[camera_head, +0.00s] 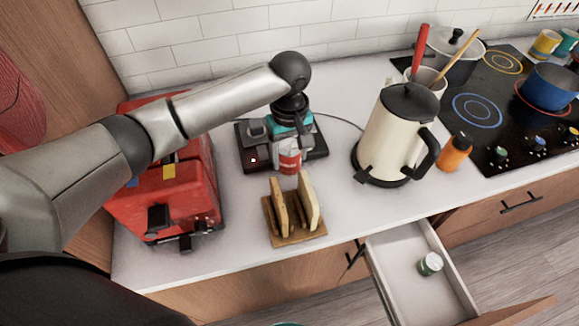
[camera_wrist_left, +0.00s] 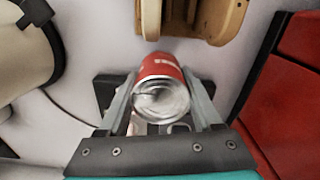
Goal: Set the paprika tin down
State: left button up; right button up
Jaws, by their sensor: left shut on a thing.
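The paprika tin (camera_head: 290,161) is red and white. It is held over the counter, behind the wooden toast rack. My left gripper (camera_head: 291,149) is shut on it, coming down from above. In the left wrist view the tin (camera_wrist_left: 161,80) lies between the two fingers (camera_wrist_left: 160,100), with its silver round end facing the camera. I cannot tell whether the tin touches the counter. My right gripper is not in view.
A black flat appliance (camera_head: 254,160) is behind the tin. The toast rack (camera_head: 296,232) stands in front, a red toaster (camera_head: 160,205) left, a cream kettle (camera_head: 392,135) and orange bottle (camera_head: 455,152) right. An open drawer (camera_head: 405,262) holds a small jar (camera_head: 430,264).

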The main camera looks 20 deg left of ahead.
aim_at(289, 167)
pick_arm(q)
jog(key=shift+f+b, duration=0.4)
jog(key=shift+f, duration=1.8)
jog(key=shift+f, duration=0.2)
jog(key=o, duration=1.4)
jog(key=shift+r, duration=0.2)
